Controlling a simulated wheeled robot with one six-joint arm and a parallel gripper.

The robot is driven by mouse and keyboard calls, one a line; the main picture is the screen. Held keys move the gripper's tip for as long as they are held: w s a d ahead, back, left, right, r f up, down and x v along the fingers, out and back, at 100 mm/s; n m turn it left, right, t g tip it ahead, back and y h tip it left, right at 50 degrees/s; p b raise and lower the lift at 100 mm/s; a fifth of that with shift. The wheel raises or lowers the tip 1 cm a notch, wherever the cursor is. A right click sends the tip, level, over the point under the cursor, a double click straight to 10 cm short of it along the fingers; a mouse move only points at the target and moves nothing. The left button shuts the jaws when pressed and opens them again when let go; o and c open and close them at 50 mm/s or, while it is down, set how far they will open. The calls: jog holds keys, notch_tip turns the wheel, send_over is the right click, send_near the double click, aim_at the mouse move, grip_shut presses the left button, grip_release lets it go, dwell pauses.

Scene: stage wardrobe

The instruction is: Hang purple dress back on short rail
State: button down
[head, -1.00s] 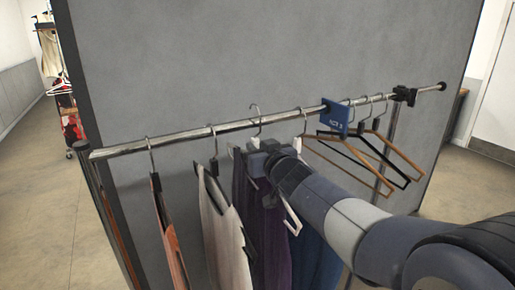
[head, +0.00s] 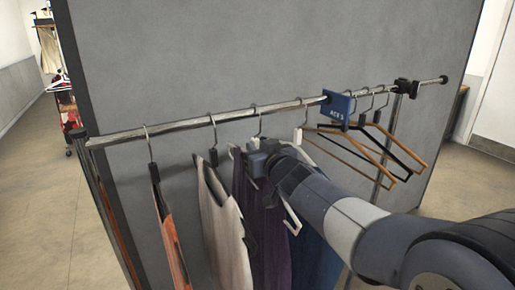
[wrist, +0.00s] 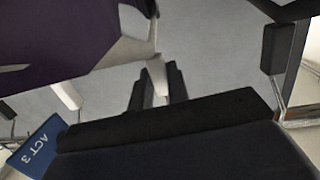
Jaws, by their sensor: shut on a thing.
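The purple dress (head: 262,225) hangs on a white hanger beneath the short rail (head: 180,131), between a cream garment and a blue one. My gripper (head: 256,163) is at the top of the dress, below the rail. In the wrist view my gripper (wrist: 158,88) is shut on the white hanger's neck (wrist: 157,72), and the purple cloth (wrist: 60,45) fills the upper left. The hanger's metal hook (head: 260,122) reaches up to the rail and appears to be over it; exact contact is too small to tell. My arm hides part of the dress and the blue garment.
An orange-edged garment (head: 172,245) and a cream garment (head: 225,230) hang to the left. A blue garment (head: 315,258) hangs close right. A blue sign (head: 337,110) sits on the rail, with empty wooden and black hangers (head: 385,150) beyond it. A grey panel (head: 250,50) stands behind.

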jog(key=c, duration=1.3)
grip_release()
jog(key=shift+s, duration=0.1)
jog(key=v, duration=1)
jog(key=shift+s+d+p, duration=0.2)
jog(key=shift+s+p, duration=0.1)
jog(key=x, duration=1)
jog(key=shift+w+a+b, duration=0.1)
jog(key=shift+w+b, duration=0.1)
jog(key=shift+b, duration=0.1)
jog(key=shift+w+a+r, duration=0.1)
jog(key=shift+w, duration=0.15)
jog(key=shift+s+r+p, duration=0.1)
jog(key=shift+r+p, duration=0.3)
